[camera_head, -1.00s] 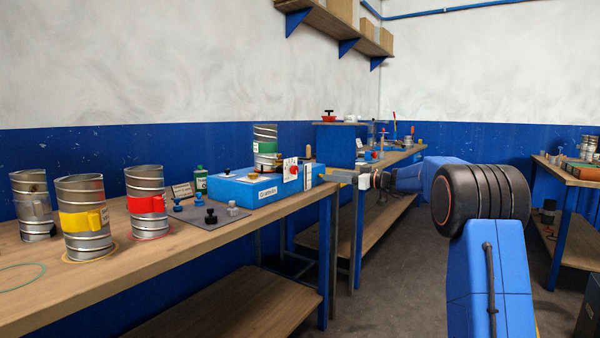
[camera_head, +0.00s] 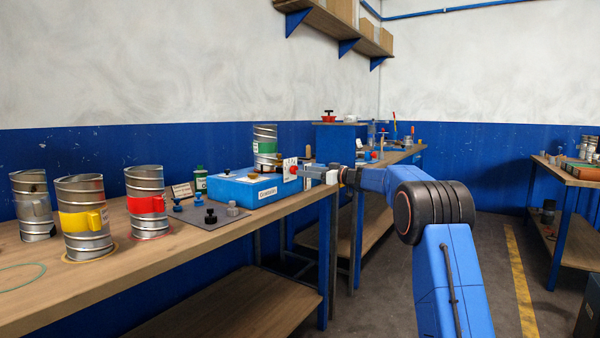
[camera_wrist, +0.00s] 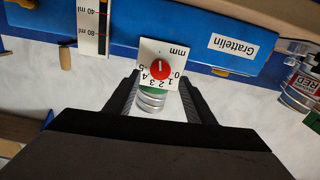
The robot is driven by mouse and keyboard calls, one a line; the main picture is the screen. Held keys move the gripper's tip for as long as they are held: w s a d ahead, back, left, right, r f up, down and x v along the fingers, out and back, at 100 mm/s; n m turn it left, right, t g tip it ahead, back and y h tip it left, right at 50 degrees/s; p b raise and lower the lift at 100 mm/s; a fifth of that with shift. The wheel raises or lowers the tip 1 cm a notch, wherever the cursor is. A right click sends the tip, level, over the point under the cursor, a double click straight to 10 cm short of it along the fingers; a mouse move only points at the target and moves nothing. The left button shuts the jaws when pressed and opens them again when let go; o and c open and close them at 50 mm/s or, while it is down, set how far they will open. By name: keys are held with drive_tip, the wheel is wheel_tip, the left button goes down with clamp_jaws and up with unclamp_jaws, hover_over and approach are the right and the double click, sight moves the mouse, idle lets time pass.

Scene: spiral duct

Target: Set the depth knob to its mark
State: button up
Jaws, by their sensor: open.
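The depth knob is a small red dial (camera_wrist: 160,70) with a white pointer line, on a white plate (camera_wrist: 172,50) marked "mm" with numbers from 0 to 5. In the wrist view the plate is seen upside down. The red knob also shows in the head view (camera_head: 293,169), on the end of the blue box (camera_head: 245,188). My gripper (camera_wrist: 162,88) is open, its two dark fingers on either side of the knob in the wrist view. I cannot tell whether they touch it. In the head view my gripper (camera_head: 308,172) is right at the plate.
Ducts with red (camera_head: 147,205) and yellow (camera_head: 84,221) bands stand on the bench at left. Small knobs lie on a grey mat (camera_head: 215,226). A scale strip (camera_wrist: 93,25) is beside the dial plate.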

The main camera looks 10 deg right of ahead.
sight(294, 170)
drive_tip(key=shift+x, duration=2.2)
drive_tip(key=c, duration=1.1)
